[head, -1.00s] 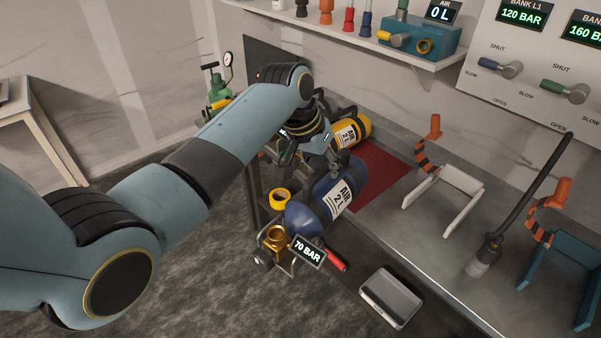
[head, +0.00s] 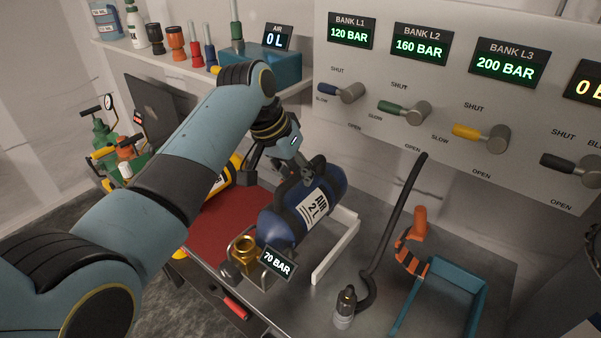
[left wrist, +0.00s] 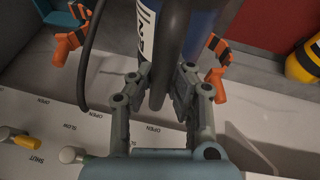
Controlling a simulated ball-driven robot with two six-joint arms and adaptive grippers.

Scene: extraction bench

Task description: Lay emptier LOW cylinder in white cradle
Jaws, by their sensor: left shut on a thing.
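A blue cylinder (head: 275,224) labelled AIR 2 L has a brass valve (head: 243,250) and a 70 BAR tag (head: 279,262). My left gripper (head: 308,174) is shut on its dark handle; the left wrist view shows the fingers (left wrist: 160,88) around it. The cylinder is over the white cradle (head: 335,252), whose front wall shows to its right. I cannot tell if they touch. An orange strap handle (left wrist: 217,78) is beside the cylinder in the left wrist view. A yellow cylinder (head: 222,181) lies partly behind my left arm. My right gripper is not in view.
A teal cradle (head: 474,300) with an orange strap handle (head: 413,240) stands at right. A black hose (head: 393,220) with a metal fitting (head: 345,306) stands between the cradles. The panel (head: 400,85) is behind. The red mat (head: 215,228) is left.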

